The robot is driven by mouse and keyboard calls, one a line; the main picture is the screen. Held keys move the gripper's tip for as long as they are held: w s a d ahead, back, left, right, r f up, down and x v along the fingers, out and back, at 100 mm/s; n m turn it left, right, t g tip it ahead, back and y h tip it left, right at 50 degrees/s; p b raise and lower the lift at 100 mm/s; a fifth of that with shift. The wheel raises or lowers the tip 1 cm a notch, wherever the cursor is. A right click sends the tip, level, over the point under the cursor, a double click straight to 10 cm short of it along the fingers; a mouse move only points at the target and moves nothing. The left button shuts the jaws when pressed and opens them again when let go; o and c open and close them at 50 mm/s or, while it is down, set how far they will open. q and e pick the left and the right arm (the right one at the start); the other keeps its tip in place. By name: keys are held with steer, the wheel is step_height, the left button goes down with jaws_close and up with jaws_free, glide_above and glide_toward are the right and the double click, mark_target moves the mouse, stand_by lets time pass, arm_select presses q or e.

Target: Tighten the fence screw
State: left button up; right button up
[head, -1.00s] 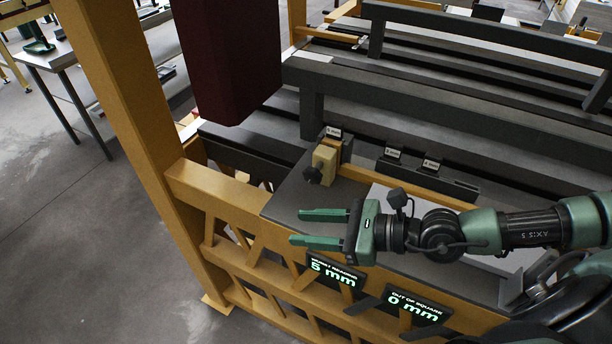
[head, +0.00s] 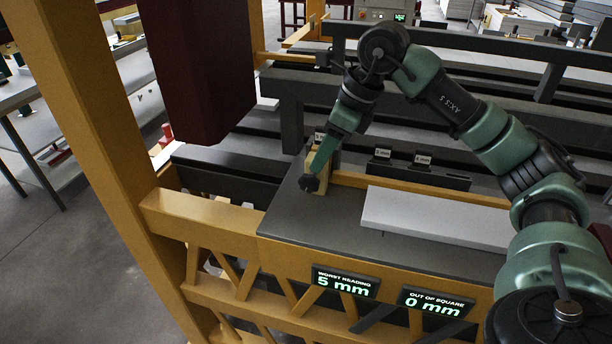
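The fence screw is a dark knob (head: 308,184) on the front of a small yellow block (head: 327,204), at the left end of the dark table. My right gripper (head: 319,178) hangs over the block from above, pointing down. One green finger shows beside the block with its tip close to the knob; the other finger is hidden or cannot be made out. I cannot tell whether the finger touches the knob. A thin wooden fence strip (head: 430,190) runs right from the block. My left gripper is not in view.
A pale board (head: 436,218) lies on the table (head: 340,232) in front of the strip. Displays read worst reading 5 mm (head: 345,283) and out of square 0 mm (head: 436,302). A dark red column (head: 198,70) hangs at the left. A yellow post (head: 100,150) stands beside it.

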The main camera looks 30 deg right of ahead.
mark_target(311, 176)
steer(key=shift+a+f+p, duration=0.2)
steer(key=shift+a+f, duration=0.15)
steer(key=shift+f, duration=0.2)
steer(key=shift+a+f+p, duration=0.2)
steer(key=shift+a+f, duration=0.1)
steer(key=shift+f, duration=0.2)
steer(key=x, duration=0.3)
steer(key=shift+a+f+p, duration=0.15)
steer(key=shift+a+p, duration=0.05)
steer(key=shift+p, duration=0.2)
steer(key=shift+w+f, duration=0.25)
steer(key=shift+f, duration=0.25)
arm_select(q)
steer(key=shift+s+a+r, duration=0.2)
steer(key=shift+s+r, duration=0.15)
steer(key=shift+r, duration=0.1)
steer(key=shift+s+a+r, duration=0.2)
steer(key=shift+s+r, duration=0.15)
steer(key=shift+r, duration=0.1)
arm_select(e)
steer(key=shift+s, duration=0.1)
